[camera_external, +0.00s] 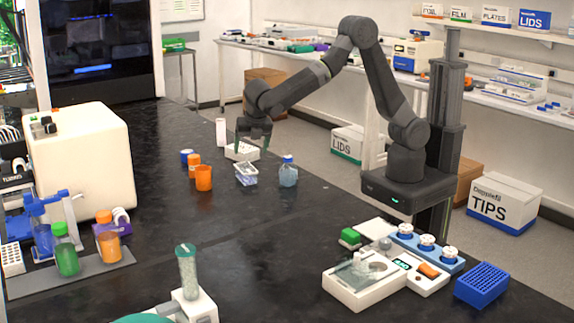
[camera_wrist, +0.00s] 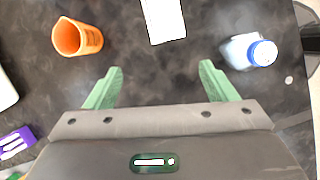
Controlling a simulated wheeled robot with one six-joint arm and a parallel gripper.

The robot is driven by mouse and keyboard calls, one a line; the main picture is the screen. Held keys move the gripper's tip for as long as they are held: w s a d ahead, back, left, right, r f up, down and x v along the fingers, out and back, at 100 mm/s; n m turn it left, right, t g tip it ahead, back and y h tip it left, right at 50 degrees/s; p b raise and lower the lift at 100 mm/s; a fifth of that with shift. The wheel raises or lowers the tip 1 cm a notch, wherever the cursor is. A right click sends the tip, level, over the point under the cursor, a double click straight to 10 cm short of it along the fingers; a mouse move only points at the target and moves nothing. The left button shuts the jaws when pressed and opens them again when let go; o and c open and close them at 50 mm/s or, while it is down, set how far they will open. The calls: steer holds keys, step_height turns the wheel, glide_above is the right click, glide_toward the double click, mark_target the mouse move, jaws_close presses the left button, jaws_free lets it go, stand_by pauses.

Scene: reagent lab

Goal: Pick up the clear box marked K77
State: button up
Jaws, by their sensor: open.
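A small clear box (camera_external: 246,175) with bluish contents stands on the black bench, between an orange beaker (camera_external: 204,179) and a blue-capped bottle (camera_external: 288,173). Its marking is too small to read. My gripper (camera_external: 253,147) is open and empty, pointing down behind the clear box and near a white box (camera_external: 240,153). In the wrist view my gripper (camera_wrist: 159,80) has its green fingers wide apart with bare bench between them. A pale box (camera_wrist: 165,20) lies beyond the fingertips, cut by the top edge; I cannot tell which box it is.
In the wrist view the orange beaker (camera_wrist: 78,38) is at left and the bottle (camera_wrist: 247,52) at right. A second orange container (camera_external: 194,160) and a white cylinder (camera_external: 221,132) stand nearby. The bench front of the clear box is free.

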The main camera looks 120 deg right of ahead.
mark_target(246, 167)
steer(key=shift+n, duration=0.9)
steer(key=s+d+f, duration=0.1)
steer(key=d+f, duration=0.1)
steer(key=s+d+f, duration=0.1)
steer(key=d+f, duration=0.1)
steer(key=f, duration=0.1)
steer(key=d+f, duration=0.2)
steer(key=f, duration=0.1)
steer(key=shift+s+d, duration=0.3)
steer(key=shift+s, duration=0.1)
steer(key=x, duration=0.2)
steer(key=d+p+x, duration=0.1)
steer(key=x, duration=0.1)
steer(key=shift+d+f, duration=0.15)
steer(key=shift+d, duration=0.05)
steer(key=shift+f, duration=0.15)
steer(key=shift+f, duration=0.25)
steer(key=shift+c, duration=0.5)
steer(key=c, duration=1.1)
